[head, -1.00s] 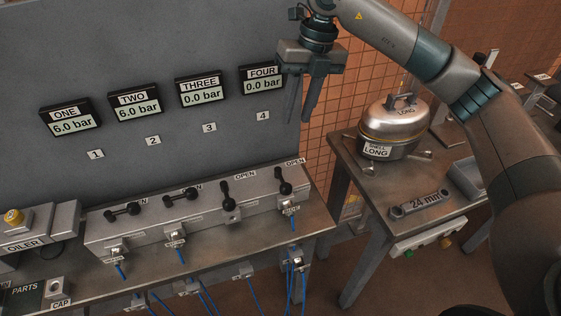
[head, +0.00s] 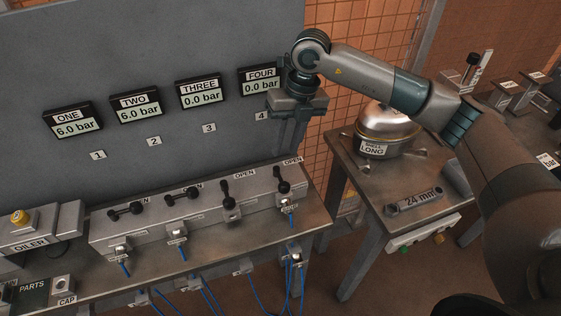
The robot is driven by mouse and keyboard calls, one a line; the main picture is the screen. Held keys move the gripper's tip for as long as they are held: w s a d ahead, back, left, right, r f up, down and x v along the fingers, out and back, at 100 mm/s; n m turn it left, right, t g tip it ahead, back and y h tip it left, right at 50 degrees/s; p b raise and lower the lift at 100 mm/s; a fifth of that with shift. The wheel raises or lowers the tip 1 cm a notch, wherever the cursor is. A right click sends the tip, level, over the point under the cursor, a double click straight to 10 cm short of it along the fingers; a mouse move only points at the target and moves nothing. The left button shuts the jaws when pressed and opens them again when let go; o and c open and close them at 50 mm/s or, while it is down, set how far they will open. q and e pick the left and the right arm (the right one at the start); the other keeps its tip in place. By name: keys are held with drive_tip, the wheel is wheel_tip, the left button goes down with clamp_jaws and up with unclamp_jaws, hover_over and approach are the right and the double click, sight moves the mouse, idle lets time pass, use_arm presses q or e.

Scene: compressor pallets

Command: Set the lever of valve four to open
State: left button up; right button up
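The lever of valve four (head: 282,182) is a black handle with a round knob, at the right end of the grey valve block (head: 150,231). It stands up, crosswise to the block, below an OPEN label (head: 292,161). The gauge FOUR (head: 261,81) reads 0.0 bar. My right gripper (head: 289,144) points down in front of the panel, above the lever and apart from it. Its fingers look parted, with nothing between them. My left gripper is not in view.
The lever of valve three (head: 228,197) stands like lever four; its gauge reads 0.0 bar. Levers one (head: 125,210) and two (head: 183,194) lie along the block; their gauges read 6.0 bar.

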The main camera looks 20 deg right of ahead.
sight(278, 173)
drive_tip(key=f+p, duration=0.1)
drive_tip(key=f, duration=0.2)
drive_tip(key=a+f, duration=0.1)
drive_tip(key=f, duration=0.2)
drive_tip(key=shift+a+f+p, duration=0.1)
drive_tip(key=shift+f+p, duration=0.1)
drive_tip(key=shift+p, duration=0.15)
drive_tip(key=shift+a+f, duration=0.15)
drive_tip(key=shift+f, duration=0.5)
clamp_jaws()
